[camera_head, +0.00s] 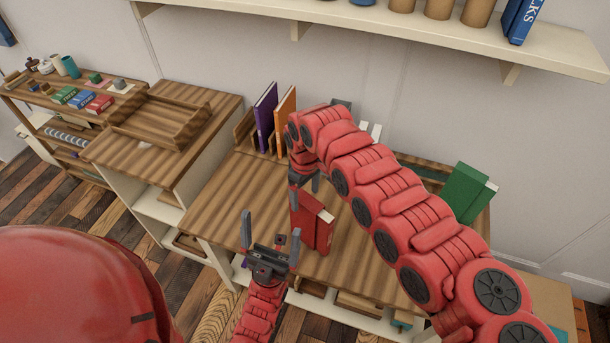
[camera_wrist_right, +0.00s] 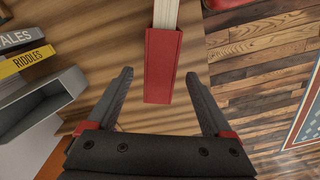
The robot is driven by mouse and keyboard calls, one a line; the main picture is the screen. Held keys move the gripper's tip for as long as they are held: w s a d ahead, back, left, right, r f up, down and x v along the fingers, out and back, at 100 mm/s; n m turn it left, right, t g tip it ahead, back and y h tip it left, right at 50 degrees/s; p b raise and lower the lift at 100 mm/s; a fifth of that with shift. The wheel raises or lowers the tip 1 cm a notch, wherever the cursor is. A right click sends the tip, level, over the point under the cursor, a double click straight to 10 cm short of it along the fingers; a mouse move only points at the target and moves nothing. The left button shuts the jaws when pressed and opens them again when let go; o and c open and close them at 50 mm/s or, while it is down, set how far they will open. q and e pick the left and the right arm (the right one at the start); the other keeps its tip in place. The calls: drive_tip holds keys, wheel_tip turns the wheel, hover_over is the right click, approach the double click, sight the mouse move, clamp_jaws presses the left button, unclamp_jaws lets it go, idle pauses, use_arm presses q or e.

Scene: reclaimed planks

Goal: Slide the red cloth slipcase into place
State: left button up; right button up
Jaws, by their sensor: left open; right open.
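The red cloth slipcase (camera_head: 308,222) stands on the wooden worktop with a pale block of pages showing at one edge. In the right wrist view the slipcase (camera_wrist_right: 161,75) is seen from above, with the pale pages at its far end. My right gripper (camera_wrist_right: 160,78) is open, its fingers on either side of the slipcase with visible gaps. In the head view my right gripper (camera_head: 305,178) is above and behind the slipcase, partly hidden by its own arm. My left gripper (camera_head: 270,230) is open and empty, left of the slipcase near the worktop's front edge.
A purple book (camera_head: 265,118) and an orange book (camera_head: 285,120) stand in a rack at the back. A green book (camera_head: 465,192) leans at the right. A grey open box (camera_wrist_right: 42,105) lies left of the slipcase. The worktop's left side is clear.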

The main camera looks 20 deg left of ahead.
sight(306, 220)
wheel_tip(306, 220, down, 8)
drive_tip(key=shift+r, duration=0.1)
drive_tip(key=shift+c, duration=0.3)
clamp_jaws()
idle(0.4)
